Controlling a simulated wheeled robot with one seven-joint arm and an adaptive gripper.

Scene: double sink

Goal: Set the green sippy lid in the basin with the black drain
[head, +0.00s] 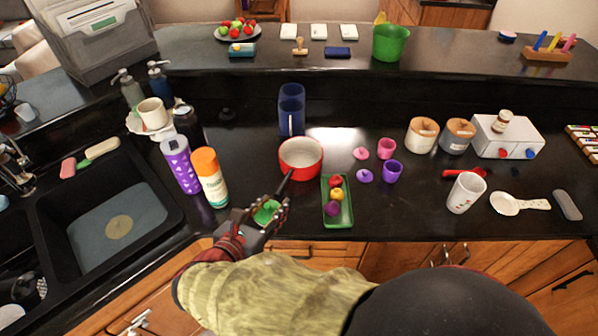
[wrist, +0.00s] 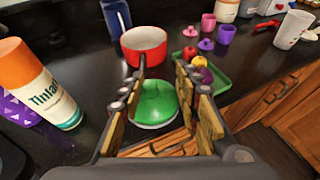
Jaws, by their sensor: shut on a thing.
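The green sippy lid (head: 266,211) is between the fingers of my gripper (head: 268,209), over the counter's front edge. In the wrist view the domed lid (wrist: 156,101) sits between the two fingers of my gripper (wrist: 160,88), which is shut on it. The sink lies to the left in the head view. Its larger visible basin (head: 160,215) has a grey-blue floor and a round tan drain (head: 118,228). Another basin is partly in view at the lower left edge, with dishes in it. I cannot see a black drain.
A purple bottle (head: 181,165) and an orange-capped bottle (head: 210,178) stand between my gripper and the sink. A red pot (head: 301,158) and a green tray (head: 337,202) with toy fruit are on the right. A sponge and brush (head: 90,157) lie behind the basin.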

